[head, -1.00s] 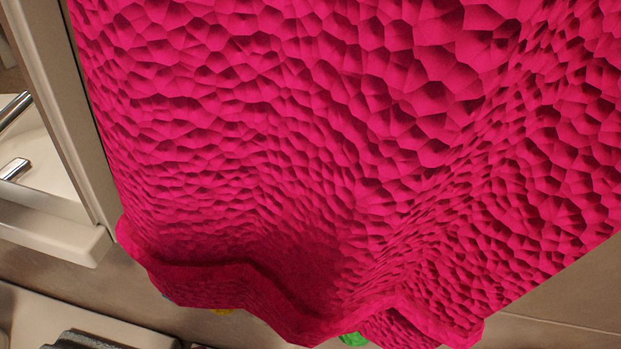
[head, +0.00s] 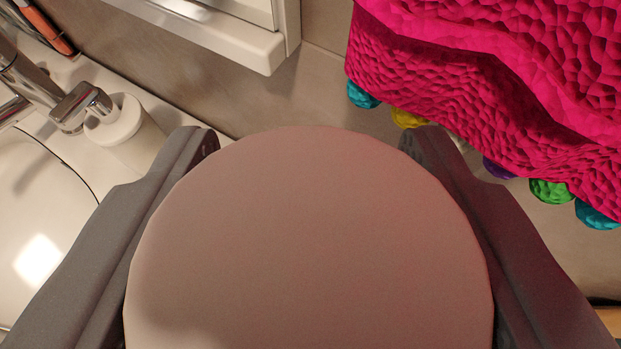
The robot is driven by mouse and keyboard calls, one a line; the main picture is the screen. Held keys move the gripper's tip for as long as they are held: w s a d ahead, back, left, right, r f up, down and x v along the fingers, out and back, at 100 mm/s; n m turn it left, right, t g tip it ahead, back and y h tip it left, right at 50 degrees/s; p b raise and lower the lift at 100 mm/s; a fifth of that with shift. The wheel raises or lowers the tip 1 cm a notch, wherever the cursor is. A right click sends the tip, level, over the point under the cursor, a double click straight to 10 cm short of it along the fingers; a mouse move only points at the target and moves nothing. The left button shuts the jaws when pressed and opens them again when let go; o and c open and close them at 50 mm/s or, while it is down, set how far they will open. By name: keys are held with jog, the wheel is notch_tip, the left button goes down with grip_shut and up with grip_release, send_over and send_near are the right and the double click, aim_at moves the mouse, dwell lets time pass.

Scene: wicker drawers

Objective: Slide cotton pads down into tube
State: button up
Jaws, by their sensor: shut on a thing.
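My gripper (head: 310,142) has one dark grey finger on each side of a large, round, pale pinkish-white cotton pad (head: 310,240). It is shut on the pad's left and right edges. The pad fills the lower middle of the head view, its flat face towards the camera. I cannot tell whether it is one pad or a stack. No tube shows in this view, and the pad hides what lies behind it.
A bright pink textured cloth (head: 480,95) with coloured balls along its hem hangs at upper right. A white basin (head: 40,230), a chrome tap (head: 30,75) and a white dispenser (head: 125,130) are at left. A white cabinet edge (head: 235,35) is at the top.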

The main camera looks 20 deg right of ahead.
notch_tip(320, 180, down, 10)
jog(key=b, duration=0.3)
jog(key=shift+b, duration=0.35)
dwell(1.3)
jog(key=shift+r, duration=0.1)
dwell(0.3)
jog(key=o, duration=1.1)
jog(key=shift+c, duration=0.2)
jog(key=shift+s, duration=0.1)
jog(key=v, duration=1.3)
jog(key=shift+s+a+b, duration=0.15)
jog(key=shift+s+b, duration=0.1)
jog(key=shift+b, duration=0.1)
jog(key=shift+r, duration=0.1)
